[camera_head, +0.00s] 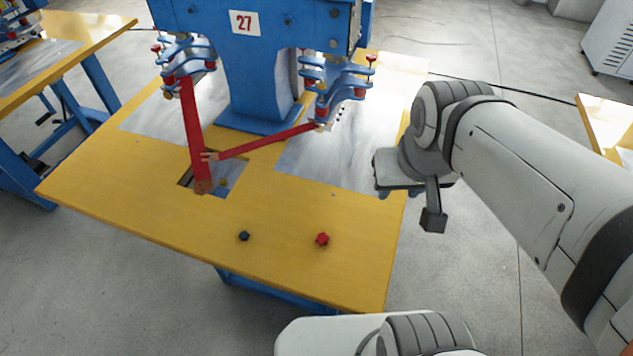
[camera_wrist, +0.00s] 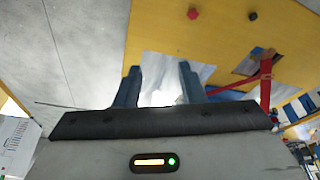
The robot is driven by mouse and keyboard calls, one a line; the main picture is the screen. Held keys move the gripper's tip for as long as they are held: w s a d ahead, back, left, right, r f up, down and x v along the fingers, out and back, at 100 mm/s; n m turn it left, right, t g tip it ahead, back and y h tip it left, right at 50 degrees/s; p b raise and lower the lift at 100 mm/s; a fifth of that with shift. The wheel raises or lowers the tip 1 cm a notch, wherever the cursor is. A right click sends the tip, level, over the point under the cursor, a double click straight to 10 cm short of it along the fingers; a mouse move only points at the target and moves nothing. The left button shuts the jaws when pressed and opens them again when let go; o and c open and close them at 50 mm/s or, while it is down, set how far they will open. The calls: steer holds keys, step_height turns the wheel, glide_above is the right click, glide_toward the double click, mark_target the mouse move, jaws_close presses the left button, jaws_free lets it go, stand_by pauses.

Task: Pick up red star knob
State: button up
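The red star knob (camera_head: 322,239) lies on the yellow tabletop, toward its front right. It also shows near the top of the wrist view (camera_wrist: 193,13). My gripper (camera_wrist: 158,76) is open, with two dark blue fingers apart and nothing seen between them. In the head view my gripper (camera_head: 398,189) is by the table's right edge, behind and to the right of the red knob and well apart from it. Its fingers are partly hidden there.
A dark knob (camera_head: 244,236) sits left of the red one. The yellow table (camera_head: 150,215) carries a blue welding machine (camera_head: 255,65) marked 27, with red linkage bars (camera_head: 265,140) and grey metal plates (camera_head: 340,155). The tabletop around the red knob is clear.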

steer(key=shift+o, duration=0.4)
steer(key=shift+s+d, duration=0.1)
steer(key=shift+d, duration=0.05)
steer(key=shift+o, duration=0.7)
steer(key=shift+f, duration=0.2)
steer(key=shift+o, duration=1.3)
steer(key=w+a+f+n+b, duration=0.2)
steer(key=w+f+n+b, duration=0.2)
steer(key=f, duration=0.3)
steer(key=w+a+f+n+g+b, duration=0.1)
steer(key=w+a+f+n+b, duration=0.1)
steer(key=w+f+n+b, duration=0.2)
step_height(320, 180, down, 3)
steer(key=n+b, duration=0.2)
steer(key=n, duration=0.1)
steer(key=shift+n+g+b, duration=0.3)
steer(key=shift+b, duration=0.1)
steer(key=n+g+b, duration=0.2)
steer(key=n+b, duration=0.7)
steer(key=n, duration=0.5)
glide_above(323, 237)
steer(key=f, duration=1.7)
steer(key=shift+w+a+f, duration=0.1)
steer(key=shift+w, duration=0.1)
steer(key=shift+s+f+b, duration=0.25)
steer(key=shift+f, duration=1.65)
steer(key=shift+s+f+b, duration=0.2)
steer(key=shift+f, duration=1.65)
